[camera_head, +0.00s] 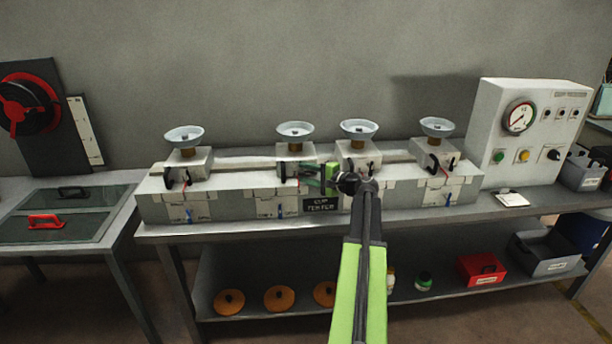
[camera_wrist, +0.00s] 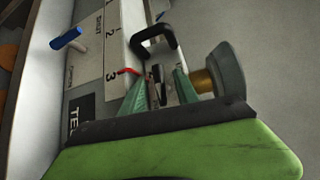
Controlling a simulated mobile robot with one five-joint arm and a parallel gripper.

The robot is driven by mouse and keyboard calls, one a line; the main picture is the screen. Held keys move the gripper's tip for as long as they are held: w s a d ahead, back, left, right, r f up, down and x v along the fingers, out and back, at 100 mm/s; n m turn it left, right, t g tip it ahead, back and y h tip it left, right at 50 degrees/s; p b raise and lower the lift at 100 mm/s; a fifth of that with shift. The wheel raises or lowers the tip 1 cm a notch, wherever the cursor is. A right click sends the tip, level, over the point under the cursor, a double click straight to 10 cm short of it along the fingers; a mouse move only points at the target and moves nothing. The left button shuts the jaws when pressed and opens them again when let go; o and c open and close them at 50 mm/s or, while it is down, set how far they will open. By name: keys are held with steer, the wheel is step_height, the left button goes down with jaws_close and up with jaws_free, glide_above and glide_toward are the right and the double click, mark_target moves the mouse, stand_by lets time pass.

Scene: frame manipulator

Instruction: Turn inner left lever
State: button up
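The inner left station is a white block (camera_head: 295,163) with a grey cup (camera_head: 295,130) on top. A black U-shaped handle (camera_head: 283,172) is on its left side; the handle also shows in the wrist view (camera_wrist: 153,36). A short black lever (camera_wrist: 158,82) and a red pointer (camera_wrist: 128,71) sit near numbers on the block's face. A blue-handled lever (camera_wrist: 67,38) is lower on the front. My gripper (camera_head: 318,178) reaches in from the right. In the wrist view its green fingers (camera_wrist: 163,84) are apart, with the short lever appearing between them; contact is unclear.
Similar stations with cups stand at far left (camera_head: 184,134), inner right (camera_head: 359,129) and far right (camera_head: 437,127). A gauge panel (camera_head: 530,130) stands at the bench's right end. The inner right station is close behind my arm.

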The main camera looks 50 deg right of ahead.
steer(key=shift+w, duration=0.1)
jaws_close()
